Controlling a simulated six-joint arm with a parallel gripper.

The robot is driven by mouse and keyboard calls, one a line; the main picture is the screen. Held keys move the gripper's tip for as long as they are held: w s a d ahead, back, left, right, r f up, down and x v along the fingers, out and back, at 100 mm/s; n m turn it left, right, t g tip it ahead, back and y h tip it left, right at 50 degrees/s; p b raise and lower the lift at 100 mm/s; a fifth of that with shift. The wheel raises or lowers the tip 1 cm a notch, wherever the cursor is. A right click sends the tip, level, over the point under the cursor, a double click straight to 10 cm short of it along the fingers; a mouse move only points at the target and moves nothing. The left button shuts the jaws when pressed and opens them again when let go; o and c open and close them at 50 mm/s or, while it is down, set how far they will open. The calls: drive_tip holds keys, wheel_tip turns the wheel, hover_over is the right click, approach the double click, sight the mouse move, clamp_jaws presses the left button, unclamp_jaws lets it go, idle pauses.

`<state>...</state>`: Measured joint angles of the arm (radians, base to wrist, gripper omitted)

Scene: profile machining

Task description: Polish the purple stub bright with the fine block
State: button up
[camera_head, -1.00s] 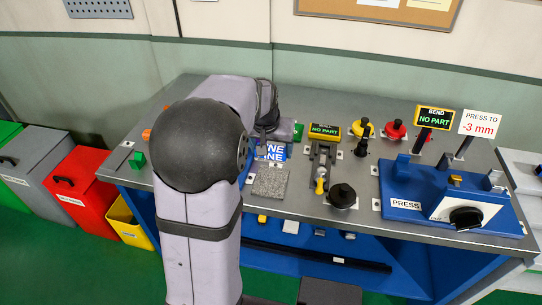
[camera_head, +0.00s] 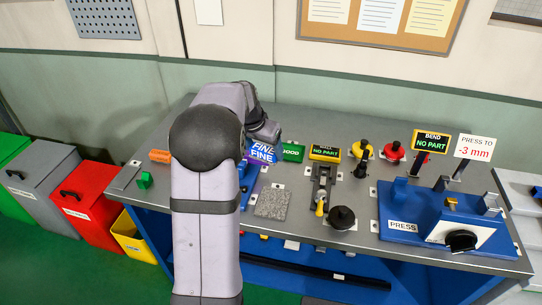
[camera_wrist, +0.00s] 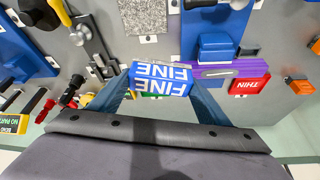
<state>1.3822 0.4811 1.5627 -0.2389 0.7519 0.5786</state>
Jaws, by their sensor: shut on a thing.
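The fine block is a blue block lettered FINE in white (camera_wrist: 161,79). My gripper (camera_wrist: 158,82) is shut on it, one finger on each side, in the wrist view. In the head view the block (camera_head: 262,152) shows at the end of my arm; the fingers are mostly hidden there. The purple stub (camera_wrist: 250,69) lies just right of the block in the wrist view, long and flat, with a greyish streak on its side. Blue clamp-like blocks (camera_wrist: 215,46) stand against it. The block's end is close to the stub; I cannot tell whether they touch.
A grey speckled plate (camera_head: 272,203) lies in front of the block. A green GOOD block (camera_head: 292,152) stands to its right. The blue press (camera_head: 447,215) fills the bench's right side. A red THIN block (camera_wrist: 250,86) is close to the stub.

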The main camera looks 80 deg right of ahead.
drive_tip(key=w+d+r+m+g+y+p, duration=0.1)
drive_tip(key=w+d+r+m+g+p, duration=0.1)
drive_tip(key=w+d+m+p, duration=0.4)
drive_tip(key=shift+w+r+p, duration=0.5)
drive_tip(key=shift+w+p, duration=0.4)
drive_tip(key=shift+w, duration=0.3)
